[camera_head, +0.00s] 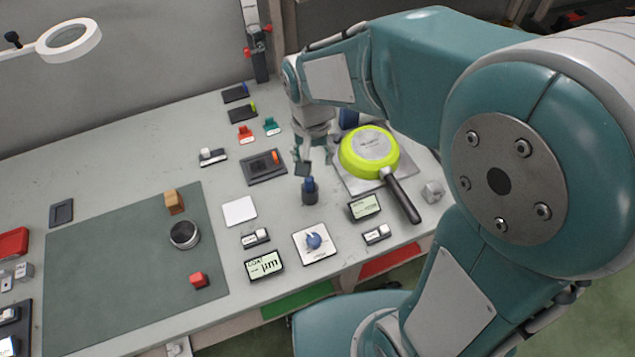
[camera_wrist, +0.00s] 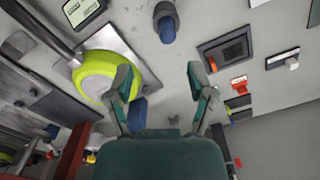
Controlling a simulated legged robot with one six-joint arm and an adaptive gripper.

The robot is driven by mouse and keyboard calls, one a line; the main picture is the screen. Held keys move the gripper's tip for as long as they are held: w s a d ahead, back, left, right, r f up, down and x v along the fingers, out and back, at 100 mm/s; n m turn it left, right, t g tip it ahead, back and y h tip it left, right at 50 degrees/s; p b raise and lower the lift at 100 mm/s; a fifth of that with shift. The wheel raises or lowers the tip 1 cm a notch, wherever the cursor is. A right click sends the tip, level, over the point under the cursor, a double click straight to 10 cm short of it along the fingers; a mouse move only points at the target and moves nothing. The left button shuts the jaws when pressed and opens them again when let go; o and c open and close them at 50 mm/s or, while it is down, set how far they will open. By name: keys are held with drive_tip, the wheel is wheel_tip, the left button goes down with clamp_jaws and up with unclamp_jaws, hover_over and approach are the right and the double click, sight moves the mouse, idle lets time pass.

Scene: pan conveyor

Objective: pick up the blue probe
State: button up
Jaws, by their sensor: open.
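A short blue-topped piece (camera_head: 309,185), which looks like the blue probe, stands upright in a dark round base on the grey table. It also shows in the wrist view (camera_wrist: 167,28) at the top, beyond my fingertips. My gripper (camera_head: 314,164) points down close to it in the head view. In the wrist view my gripper (camera_wrist: 159,70) has its fingers wide apart with bare table between the tips. It is empty and not touching the blue piece. Another blue object (camera_head: 348,118) stands behind the pan, partly hidden; it also shows beside my finger in the wrist view (camera_wrist: 137,112).
A lime-green pan (camera_head: 370,152) lies on a grey plate to the right, its handle (camera_head: 402,198) toward the front. A dark tray with an orange piece (camera_head: 264,166) is to the left. A white plate with a blue knob (camera_head: 315,243) and small display units (camera_head: 264,264) lie in front.

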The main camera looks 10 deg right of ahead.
sight(309, 180)
drive_tip(key=a+f, duration=0.2)
drive_tip(key=f, duration=0.1)
drive_tip(key=shift+a+f, duration=0.2)
drive_tip(key=shift+f, duration=0.05)
drive_tip(key=d+f, duration=0.1)
drive_tip(key=f, duration=0.1)
drive_tip(key=d+f, duration=0.1)
drive_tip(key=f, duration=0.1)
drive_tip(key=shift+w+d+f, duration=0.1)
drive_tip(key=shift+w+d, duration=0.1)
drive_tip(key=shift+f, duration=0.35)
drive_tip(key=shift+a+f, duration=0.15)
drive_tip(key=shift+a, duration=0.7)
drive_tip(key=c, duration=0.5)
clamp_jaws()
drive_tip(key=shift+d, duration=0.45)
